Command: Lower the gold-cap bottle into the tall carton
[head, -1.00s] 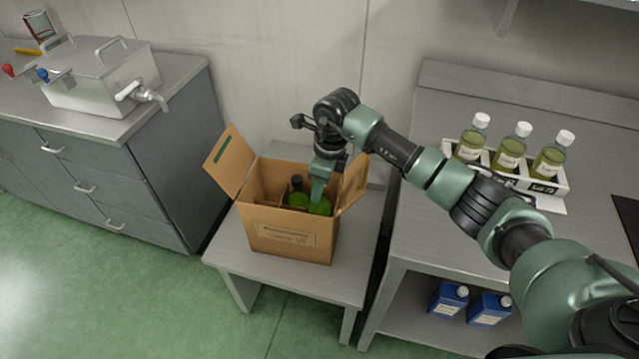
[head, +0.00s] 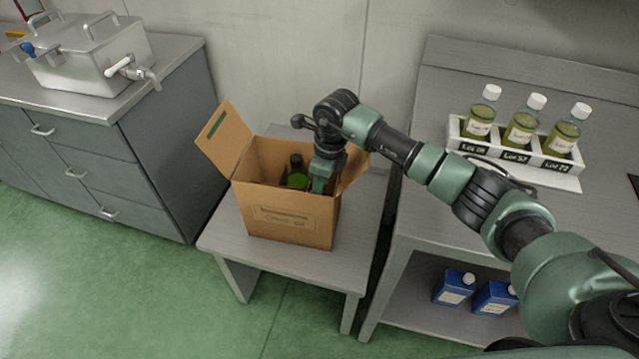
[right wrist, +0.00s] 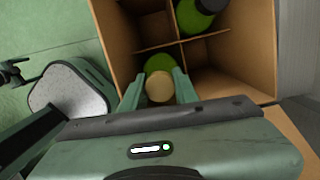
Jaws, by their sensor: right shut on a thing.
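The tall carton (head: 262,228) is a brown cardboard box with open flaps, standing on a small grey table. My right gripper (head: 319,187) reaches down into its right side. In the right wrist view my right gripper (right wrist: 157,92) is shut around the gold-cap bottle (right wrist: 159,87), with the round gold cap between the fingers and green glass behind it. The bottle is inside a divided compartment; its base is hidden, so I cannot tell whether it touches the bottom. A dark-capped green bottle (head: 297,178) stands in another compartment, also seen in the right wrist view (right wrist: 190,16). My left gripper is not in view.
A white rack (head: 508,160) with three white-capped bottles stands on the right bench. Blue containers (head: 453,288) sit on the shelf below. A steel tank (head: 85,60) is on the left counter. The carton's left flap (head: 222,138) stands up.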

